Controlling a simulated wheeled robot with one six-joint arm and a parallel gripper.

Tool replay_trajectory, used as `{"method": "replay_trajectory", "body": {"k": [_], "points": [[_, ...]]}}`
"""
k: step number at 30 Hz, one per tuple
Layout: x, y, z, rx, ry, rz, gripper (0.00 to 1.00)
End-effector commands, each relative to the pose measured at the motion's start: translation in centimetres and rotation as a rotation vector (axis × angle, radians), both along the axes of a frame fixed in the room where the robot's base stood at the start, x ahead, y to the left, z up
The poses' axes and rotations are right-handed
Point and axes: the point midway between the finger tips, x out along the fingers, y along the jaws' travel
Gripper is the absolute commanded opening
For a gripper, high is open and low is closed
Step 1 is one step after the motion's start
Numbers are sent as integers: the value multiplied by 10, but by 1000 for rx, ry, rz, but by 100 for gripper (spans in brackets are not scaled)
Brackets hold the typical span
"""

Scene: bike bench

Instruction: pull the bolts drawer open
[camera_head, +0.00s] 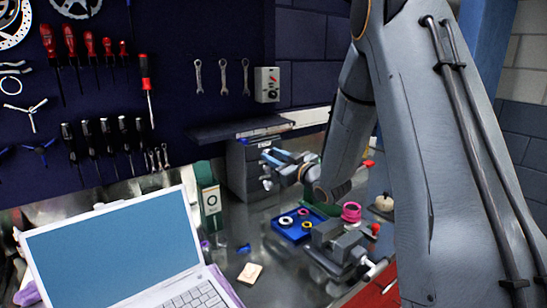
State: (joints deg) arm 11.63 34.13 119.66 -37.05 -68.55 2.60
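A grey drawer cabinet (240,175) stands at the back of the bench, under a dark shelf. A small pale label shows near the top of its front. No drawer visibly sticks out, but my gripper hides part of the front, and I cannot read which drawer is the bolts drawer. My gripper (267,171) is in front of the cabinet's right part, pointing left. I cannot tell whether it touches a handle or whether its fingers are apart.
A blue tray (289,232) with coloured rings, a grey vise (335,243) and a pink ring (351,212) lie right of the cabinet. A laptop (117,252) stands at front left. A green box (210,205) stands left of the cabinet. The dark shelf (240,128) overhangs it.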

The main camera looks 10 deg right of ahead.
Motion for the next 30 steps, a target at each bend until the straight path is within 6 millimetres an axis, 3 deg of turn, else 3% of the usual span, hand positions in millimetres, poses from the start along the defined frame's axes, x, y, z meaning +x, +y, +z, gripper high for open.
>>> {"method": "replay_trajectory", "body": {"k": [8,15,19,30], "points": [[-12,-6,0,-1,2,-1,0],[-65,-29,1,-1,2,-5,0],[-84,-36,0,0,1,-3,0],[-89,-37,0,-1,-1,0,0]]}}
